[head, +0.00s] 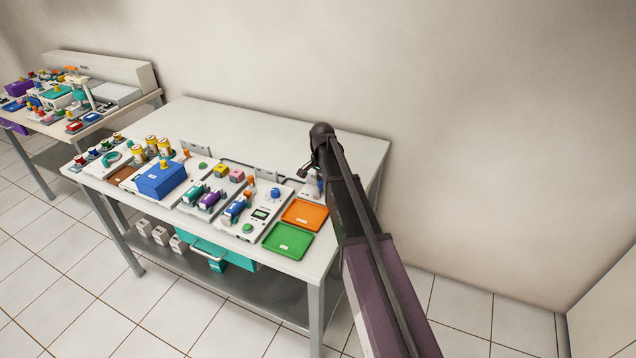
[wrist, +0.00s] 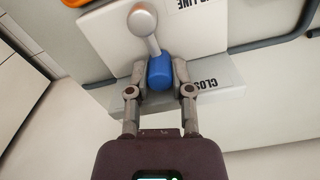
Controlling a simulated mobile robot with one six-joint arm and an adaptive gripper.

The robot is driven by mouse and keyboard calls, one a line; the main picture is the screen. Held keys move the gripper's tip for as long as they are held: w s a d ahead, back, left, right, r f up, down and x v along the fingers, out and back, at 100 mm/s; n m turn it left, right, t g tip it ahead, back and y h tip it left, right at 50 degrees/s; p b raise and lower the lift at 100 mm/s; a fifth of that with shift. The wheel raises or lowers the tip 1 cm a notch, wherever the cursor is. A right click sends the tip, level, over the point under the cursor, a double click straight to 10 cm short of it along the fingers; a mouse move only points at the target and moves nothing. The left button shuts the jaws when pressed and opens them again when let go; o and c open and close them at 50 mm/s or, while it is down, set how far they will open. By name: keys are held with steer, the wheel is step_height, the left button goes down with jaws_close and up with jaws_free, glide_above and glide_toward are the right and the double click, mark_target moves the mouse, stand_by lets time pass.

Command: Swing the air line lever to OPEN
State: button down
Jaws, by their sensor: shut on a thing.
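The air line lever has a blue grip (wrist: 160,72), a pale metal arm and a round grey end in the wrist view. The blue grip lies between the fingers of my gripper (wrist: 160,80), which is shut on it. Beside the grip is a white block (wrist: 225,95) with a label starting "CLOS", partly cut by a finger. A white plate (wrist: 185,18) behind the lever carries upside-down lettering ending in "LINE". No OPEN label shows. In the head view my gripper (head: 309,171) is at the table's right end, and the lever is too small to make out clearly.
An orange tray (head: 305,214) and a green tray (head: 287,240) lie in front of my gripper on the white table (head: 235,120). Several devices and a blue box (head: 161,181) stand to the left. A dark pipe (wrist: 275,40) runs near the lever. The table's back is clear.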

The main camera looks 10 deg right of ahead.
mark_target(321, 182)
stand_by(0.3)
steer(key=c, duration=0.5)
jaws_free()
steer(key=shift+r, duration=0.1)
steer(key=shift+r+p, duration=0.6)
steer(key=shift+p, duration=0.1)
steer(key=r+n+p, duration=0.2)
steer(key=r+p, duration=0.2)
steer(key=r+n+p, duration=0.2)
steer(key=r+p, duration=0.2)
steer(key=r+n+p, duration=0.1)
steer(key=r+p, duration=0.3)
steer(key=shift+s+a+r+n, duration=0.1)
steer(key=shift+s+r+n, duration=0.1)
steer(key=shift+n, duration=0.2)
steer(key=shift+f, duration=0.2)
